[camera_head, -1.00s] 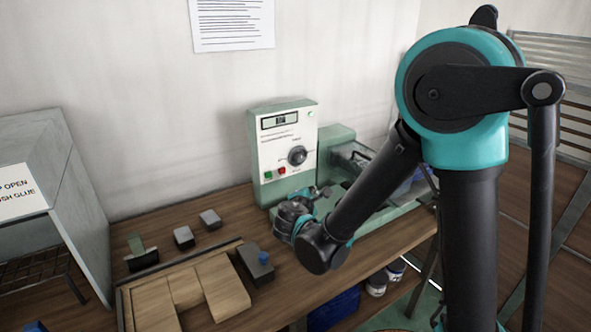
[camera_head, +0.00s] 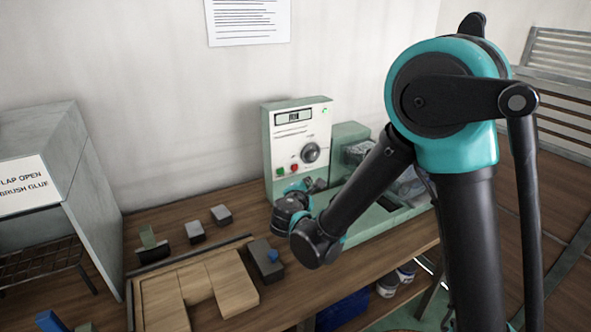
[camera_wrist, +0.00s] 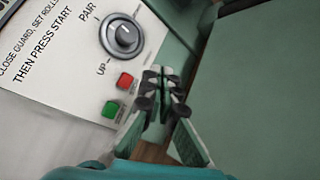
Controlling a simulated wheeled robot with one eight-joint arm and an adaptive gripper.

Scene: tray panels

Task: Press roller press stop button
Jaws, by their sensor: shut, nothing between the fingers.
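The red stop button (camera_wrist: 125,80) sits on the white face of the roller press control panel (camera_wrist: 75,60), between the green button (camera_wrist: 110,109) and the round dial (camera_wrist: 122,35). My gripper (camera_wrist: 166,76) is shut and empty, and its tips appear just right of the red button in the wrist view. I cannot tell how far they are from the panel face. In the head view the red button (camera_head: 294,168) shows just above my gripper (camera_head: 312,184), beside the green button (camera_head: 280,171). The press (camera_head: 268,150) stands on the bench against the wall.
The press's roller part (camera_head: 358,150) is right of the panel, partly behind my arm. A grey cabinet (camera_head: 85,140) stands far left.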

